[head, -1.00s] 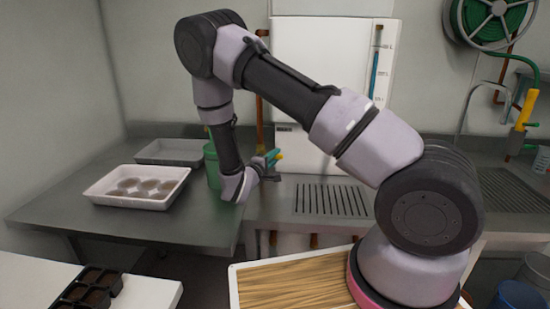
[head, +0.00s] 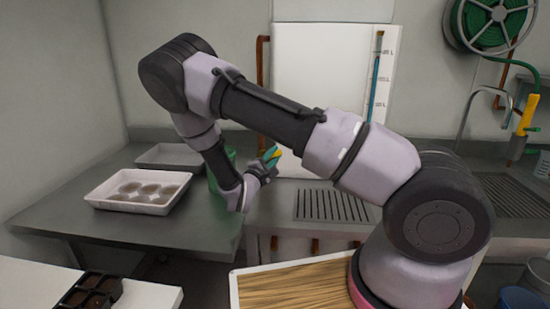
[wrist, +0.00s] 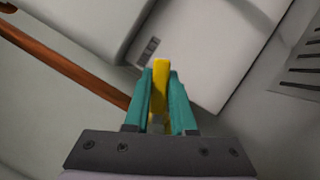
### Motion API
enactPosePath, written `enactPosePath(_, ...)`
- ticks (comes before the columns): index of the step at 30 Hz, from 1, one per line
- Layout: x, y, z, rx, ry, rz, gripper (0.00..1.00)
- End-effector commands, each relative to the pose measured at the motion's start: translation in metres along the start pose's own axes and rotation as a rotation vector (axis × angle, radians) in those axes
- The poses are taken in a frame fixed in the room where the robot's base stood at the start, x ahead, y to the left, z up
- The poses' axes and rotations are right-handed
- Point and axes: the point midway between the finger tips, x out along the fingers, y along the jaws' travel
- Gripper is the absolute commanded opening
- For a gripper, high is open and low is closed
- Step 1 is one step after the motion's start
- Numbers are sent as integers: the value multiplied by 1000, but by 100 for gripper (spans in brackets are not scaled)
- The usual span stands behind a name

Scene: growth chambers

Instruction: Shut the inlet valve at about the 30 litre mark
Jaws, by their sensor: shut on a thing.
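My gripper (head: 271,155) has teal fingers and is in front of the lower left of the white tank (head: 325,90). In the wrist view the gripper (wrist: 160,88) is shut on the yellow valve lever (wrist: 160,70), whose end sticks out between the fingertips. In the head view only a bit of the yellow lever (head: 277,153) shows; the valve body is hidden. The level gauge (head: 376,80) on the tank's right side shows a blue column with its top a little below the uppermost mark. The mark numbers are too small to read surely.
A copper pipe (head: 262,90) runs up the tank's left side. A white tray (head: 140,204) with round dishes and a grey tray (head: 172,155) stand on the left bench. A green container (head: 216,182) is behind my forearm. A drain grate (head: 332,205) lies right of the gripper.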

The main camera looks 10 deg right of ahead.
Motion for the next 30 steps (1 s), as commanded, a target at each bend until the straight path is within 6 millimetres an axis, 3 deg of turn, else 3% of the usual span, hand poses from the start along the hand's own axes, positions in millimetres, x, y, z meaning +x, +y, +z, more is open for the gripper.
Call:
enactPosePath(3, -1, -1, 0, 0, 1, -1, 0)
enactPosePath(4, -1, -1, 0, 0, 1, -2, 27)
enactPosePath(6, 0, -1, 0, 1, 1, -2, 54)
enactPosePath(19, -9, 0, -1, 3, 2, -1, 54)
enactPosePath(30, -79, 0, -1, 1, 5, -1, 54)
